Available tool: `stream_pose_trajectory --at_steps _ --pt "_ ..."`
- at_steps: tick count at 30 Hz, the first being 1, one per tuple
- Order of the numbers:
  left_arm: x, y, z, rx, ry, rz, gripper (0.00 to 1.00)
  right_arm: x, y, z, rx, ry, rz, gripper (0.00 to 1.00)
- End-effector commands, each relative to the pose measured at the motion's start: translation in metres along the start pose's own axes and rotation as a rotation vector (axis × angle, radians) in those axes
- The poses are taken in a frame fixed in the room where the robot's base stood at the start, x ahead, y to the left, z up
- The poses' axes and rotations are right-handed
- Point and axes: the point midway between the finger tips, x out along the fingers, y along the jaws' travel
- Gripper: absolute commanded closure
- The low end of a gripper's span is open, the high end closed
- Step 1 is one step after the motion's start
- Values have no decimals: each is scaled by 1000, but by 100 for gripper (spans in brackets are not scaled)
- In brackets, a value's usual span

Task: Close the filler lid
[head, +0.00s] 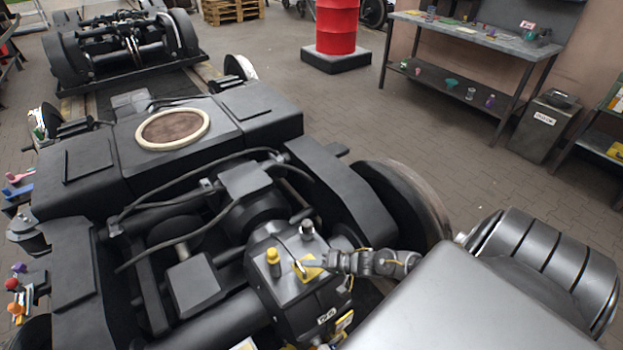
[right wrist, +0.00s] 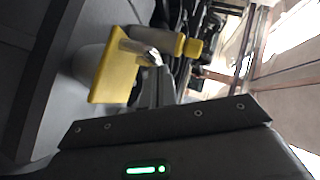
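A dark gearbox housing (head: 300,308) sits at the lower middle of the head view. A yellow plate, which looks like the filler lid (head: 309,274), is on its top beside a small metal loop. In the right wrist view the yellow lid (right wrist: 109,72) shows large, with a pale rounded part behind it. A yellow-topped plug (head: 273,257) stands left of the lid. My right gripper (head: 325,262) is at the lid's right side, very close to it; contact and finger gap are unclear. My left gripper is not in view.
A dark-knobbed plug (head: 307,231) stands just behind the lid. Black bogie frame beams and a wheel (head: 410,205) surround the gearbox. A workbench (head: 480,38), a red drum (head: 336,25) and a grey bin (head: 543,127) stand farther back. Paved floor lies clear between.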

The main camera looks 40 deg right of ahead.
Motion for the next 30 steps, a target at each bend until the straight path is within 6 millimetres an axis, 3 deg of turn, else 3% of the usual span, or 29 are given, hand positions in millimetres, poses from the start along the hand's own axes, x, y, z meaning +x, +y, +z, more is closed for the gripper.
stream_pose_trajectory --at_steps 11,30 --pt "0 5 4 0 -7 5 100 -1 0 0 1 -1 -2 100" --pt "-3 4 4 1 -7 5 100 -18 4 -19 -1 -1 0 100"
